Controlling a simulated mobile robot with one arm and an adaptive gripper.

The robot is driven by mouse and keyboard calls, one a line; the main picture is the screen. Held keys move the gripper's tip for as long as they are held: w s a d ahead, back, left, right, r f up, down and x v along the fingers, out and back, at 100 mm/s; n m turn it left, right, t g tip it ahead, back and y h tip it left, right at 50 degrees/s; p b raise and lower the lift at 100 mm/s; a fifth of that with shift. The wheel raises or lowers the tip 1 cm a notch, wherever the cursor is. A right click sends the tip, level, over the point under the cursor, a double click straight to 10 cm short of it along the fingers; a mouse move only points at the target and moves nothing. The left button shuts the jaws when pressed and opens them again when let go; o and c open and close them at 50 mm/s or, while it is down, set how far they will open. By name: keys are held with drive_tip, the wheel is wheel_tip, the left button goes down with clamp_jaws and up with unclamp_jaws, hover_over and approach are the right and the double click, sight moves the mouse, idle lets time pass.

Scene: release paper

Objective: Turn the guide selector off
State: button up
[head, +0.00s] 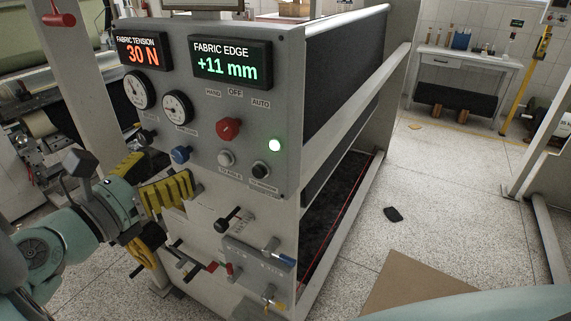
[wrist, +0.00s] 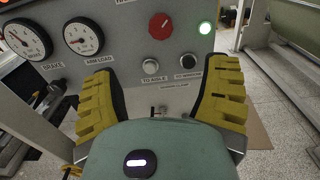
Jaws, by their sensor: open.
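The guide selector is a red rotary knob (head: 228,129) on the grey control panel, under the labels HAND, OFF and AUTO. It also shows near the top of the wrist view (wrist: 160,26). Its pointer looks turned toward the upper right, the AUTO side, but the mark is small. My gripper (head: 156,174) has yellow ribbed fingers and is open and empty. In the head view it is left of and below the knob, apart from it. In the wrist view the knob lies beyond and between the open fingertips (wrist: 163,76).
A green lamp (head: 275,145) glows right of the knob. White (head: 226,158) and black (head: 259,171) buttons sit below it. Levers and valves (head: 262,260) protrude lower down. A display (head: 231,62) reads +11 mm.

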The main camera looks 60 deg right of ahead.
sight(223, 130)
drive_tip(key=d+p, duration=0.2)
drive_tip(key=d, duration=0.3)
drive_tip(key=d+p, duration=0.2)
drive_tip(key=d, duration=0.2)
drive_tip(key=w+d+p, duration=0.1)
drive_tip(key=d+p, duration=0.2)
drive_tip(key=d, duration=0.2)
drive_tip(key=shift+w+d+r, duration=0.1)
drive_tip(key=shift+d+r, duration=0.15)
drive_tip(key=shift+d, duration=0.05)
drive_tip(key=shift+d+f, duration=0.15)
drive_tip(key=shift+d, duration=0.4)
drive_tip(key=shift+o, duration=0.3)
drive_tip(key=shift+a, duration=0.1)
drive_tip(key=c, duration=1.3)
